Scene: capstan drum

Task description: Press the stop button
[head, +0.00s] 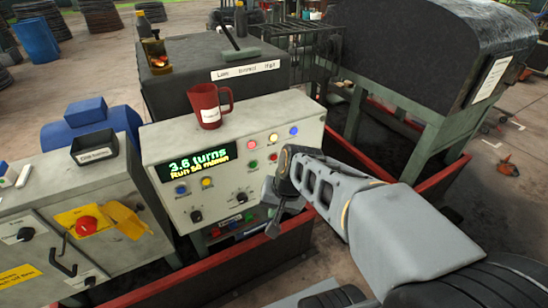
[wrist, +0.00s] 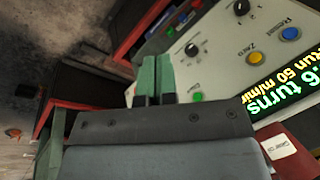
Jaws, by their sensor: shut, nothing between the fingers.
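A grey control panel (head: 170,145) with a lit display reading "3.6 turns" (head: 200,160) stands in the middle of the head view. It carries several small coloured buttons, including a red one (head: 273,157). Their labels are too small to read, so I cannot tell which is stop. A larger red button (head: 86,226) sits on a yellow plate on the left cabinet. My gripper (head: 270,193) is at the panel's lower right front; contact cannot be told. In the wrist view its green fingers (wrist: 157,62) are together and empty, with a green button (wrist: 198,96) to their right.
A red mug (head: 208,105) stands on top of the panel. Black knobs (head: 248,197) and yellow (wrist: 253,59) and blue (wrist: 291,33) buttons are close by on the panel face. A red trough edge (head: 385,112) and a dark hooded machine (head: 435,50) are at the right.

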